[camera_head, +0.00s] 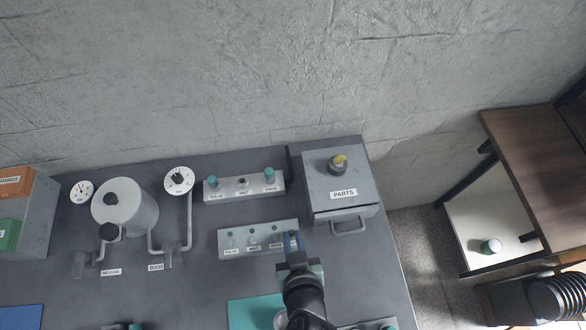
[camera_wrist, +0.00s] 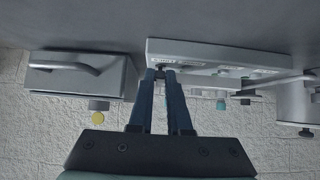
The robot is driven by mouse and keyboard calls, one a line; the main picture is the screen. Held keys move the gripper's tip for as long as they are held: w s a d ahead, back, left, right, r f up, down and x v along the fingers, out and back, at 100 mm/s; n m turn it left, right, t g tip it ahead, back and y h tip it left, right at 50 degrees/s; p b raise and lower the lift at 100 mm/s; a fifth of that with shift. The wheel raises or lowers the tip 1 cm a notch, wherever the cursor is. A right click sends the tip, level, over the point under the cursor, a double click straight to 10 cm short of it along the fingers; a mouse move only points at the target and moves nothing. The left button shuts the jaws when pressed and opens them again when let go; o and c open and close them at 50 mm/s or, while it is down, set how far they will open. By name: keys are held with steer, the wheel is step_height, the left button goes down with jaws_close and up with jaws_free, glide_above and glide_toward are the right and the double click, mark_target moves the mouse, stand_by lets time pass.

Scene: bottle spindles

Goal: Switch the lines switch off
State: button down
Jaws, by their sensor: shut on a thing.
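A grey switch panel (camera_head: 258,226) with several small labelled switches lies at the middle of the bench; it also shows upside down in the wrist view (camera_wrist: 205,47). My gripper (camera_head: 293,241) is at its right end, over the last switch, whose label is partly hidden. In the wrist view my gripper's blue fingers (camera_wrist: 161,72) are close together on a small dark switch (camera_wrist: 160,68) at the panel's end. The fingers hide most of the lever, so I cannot tell which way it is thrown.
A second panel (camera_head: 243,196) with teal knobs stands behind. A grey PARTS box (camera_head: 336,178) with a front handle is close on the right. A white tank (camera_head: 123,206) with pipes and gauges stands left. A teal mat (camera_head: 249,311) lies in front.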

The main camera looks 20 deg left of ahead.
steer(key=shift+r, duration=0.1)
steer(key=c, duration=0.9)
jaws_free()
steer(key=shift+o, duration=0.2)
